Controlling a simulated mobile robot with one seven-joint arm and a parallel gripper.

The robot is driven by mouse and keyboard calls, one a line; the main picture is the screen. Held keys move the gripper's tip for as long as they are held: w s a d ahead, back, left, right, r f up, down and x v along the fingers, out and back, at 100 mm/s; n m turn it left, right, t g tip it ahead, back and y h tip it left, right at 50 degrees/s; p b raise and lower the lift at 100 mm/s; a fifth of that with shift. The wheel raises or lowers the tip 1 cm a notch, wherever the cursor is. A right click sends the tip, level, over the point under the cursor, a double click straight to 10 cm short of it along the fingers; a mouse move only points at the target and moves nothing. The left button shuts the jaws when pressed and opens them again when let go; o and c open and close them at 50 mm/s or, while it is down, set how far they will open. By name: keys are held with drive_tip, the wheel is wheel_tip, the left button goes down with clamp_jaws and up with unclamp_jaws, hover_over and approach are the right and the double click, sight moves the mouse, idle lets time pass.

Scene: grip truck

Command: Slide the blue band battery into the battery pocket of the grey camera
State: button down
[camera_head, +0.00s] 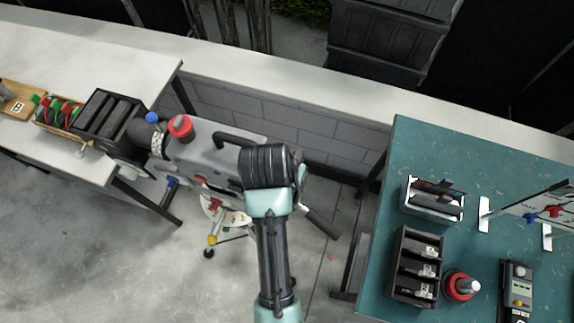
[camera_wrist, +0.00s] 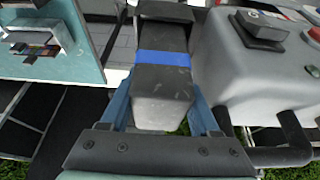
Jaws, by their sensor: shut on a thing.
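The blue band battery (camera_wrist: 165,82) is a dark grey block with a blue stripe across it. In the wrist view my gripper (camera_wrist: 160,95) is shut on it, with a blue-grey finger along each side. The grey camera (camera_head: 217,150) stands between the two tables in the head view, with a black top handle and a red knob. Its grey body (camera_wrist: 255,70) is just right of the battery in the wrist view. My arm covers the camera's right end in the head view and hides the gripper and battery there. I cannot make out the battery pocket or whether the battery touches the camera.
A teal table (camera_head: 385,225) at right holds a black rack (camera_head: 416,268) of dark blocks, a white-edged tray (camera_head: 434,200), a red-and-black round item (camera_head: 459,286) and a handheld device (camera_head: 516,290). A white table (camera_head: 75,60) is at left. A dark handle (camera_head: 322,222) sticks out below the camera.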

drive_tip(key=shift+f+b, duration=0.55)
drive_tip(key=shift+f, duration=0.45)
drive_tip(key=shift+f, duration=0.1)
drive_tip(key=shift+c, duration=0.2)
unclamp_jaws()
drive_tip(key=v, duration=1.3)
